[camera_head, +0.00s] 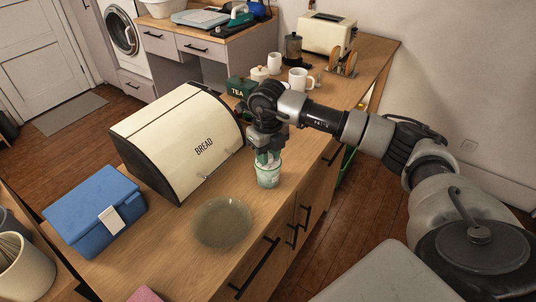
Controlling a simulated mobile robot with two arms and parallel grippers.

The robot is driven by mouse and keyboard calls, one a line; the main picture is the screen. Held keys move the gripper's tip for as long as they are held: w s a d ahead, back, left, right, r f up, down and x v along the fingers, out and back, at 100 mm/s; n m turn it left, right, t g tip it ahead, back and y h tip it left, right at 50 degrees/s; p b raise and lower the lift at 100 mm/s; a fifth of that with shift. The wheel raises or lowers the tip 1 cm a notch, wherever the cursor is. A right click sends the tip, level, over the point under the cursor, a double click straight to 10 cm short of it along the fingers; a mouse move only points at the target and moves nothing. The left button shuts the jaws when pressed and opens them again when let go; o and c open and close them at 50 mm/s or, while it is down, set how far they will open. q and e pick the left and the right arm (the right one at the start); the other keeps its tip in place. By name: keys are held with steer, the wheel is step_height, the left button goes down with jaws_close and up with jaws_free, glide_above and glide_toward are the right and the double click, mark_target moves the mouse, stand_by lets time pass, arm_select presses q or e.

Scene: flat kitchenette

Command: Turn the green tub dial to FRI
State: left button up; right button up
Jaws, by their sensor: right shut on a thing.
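The green tub (268,178) stands upright on the wooden counter, right of the cream bread bin. It is pale green with a light band around it. My right gripper (267,155) reaches down over it from above and is shut on the top of the tub, where the dial sits. The gripper hides the dial, so its lettering and setting cannot be read. My left gripper is not in view.
The bread bin (184,136) stands close on the left, with a glass plate (223,223) in front and a blue box (95,210) at the far left. A green tea tin (240,88), white mugs (299,79) and a toaster (327,33) stand behind. The counter's front edge is near the tub.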

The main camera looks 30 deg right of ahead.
steer(key=m+b, duration=0.1)
steer(key=m, duration=0.4)
steer(key=shift+m, duration=0.3)
stand_by(0.4)
steer(key=o, duration=0.9)
steer(key=shift+o, duration=0.2)
step_height(320, 180, up, 11)
steer(key=b, duration=0.1)
steer(key=shift+b, duration=0.4)
